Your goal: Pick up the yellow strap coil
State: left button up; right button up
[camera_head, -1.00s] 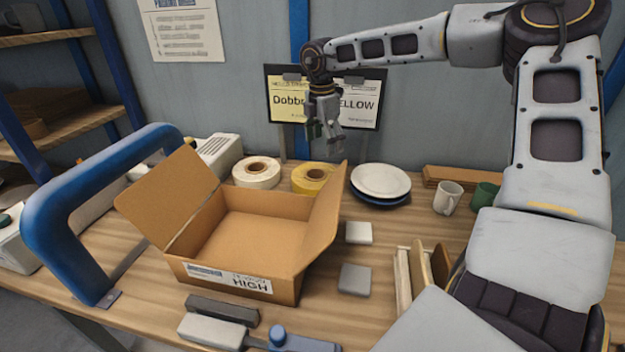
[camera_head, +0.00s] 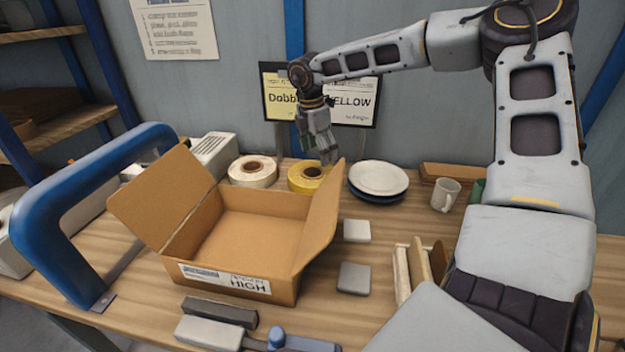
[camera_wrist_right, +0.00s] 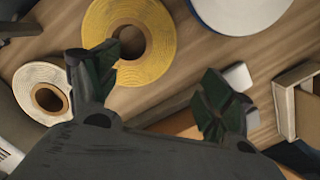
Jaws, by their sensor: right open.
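The yellow strap coil (camera_head: 305,178) lies flat on the table behind the open cardboard box, between a white coil and the stacked plates. It also shows in the right wrist view (camera_wrist_right: 155,58), at the top left of centre, with a dark hole in its middle. My right gripper (camera_head: 328,157) is open and empty, just above and to the right of the coil. In the wrist view its fingers (camera_wrist_right: 160,88) are spread apart, and the left fingertip overlaps the coil's edge in the picture. My left gripper is not in view.
The cardboard box (camera_head: 235,281) stands in front of the coil with its right flap raised close to it. A white coil (camera_head: 252,180) lies to the left, white and blue plates (camera_head: 378,178) to the right. A sign stand (camera_head: 352,103) stands behind.

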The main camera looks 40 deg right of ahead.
send_over(321, 179)
jog(key=shift+s+a+f, duration=0.1)
jog(key=shift+a+f, duration=0.1)
jog(key=shift+f, duration=1.1)
jog(key=shift+s+a+f, duration=0.1)
jog(key=shift+a+f, duration=0.1)
jog(key=shift+f, duration=1.05)
jog(key=shift+f, duration=0.1)
jog(key=shift+w+d+f, duration=0.1)
jog(key=shift+d+f, duration=0.05)
jog(key=shift+f, duration=1.1)
jog(key=shift+w+d+f, duration=0.1)
jog(key=shift+f, duration=1.15)
jog(key=shift+c, duration=0.4)
jog(key=c, duration=1.4)
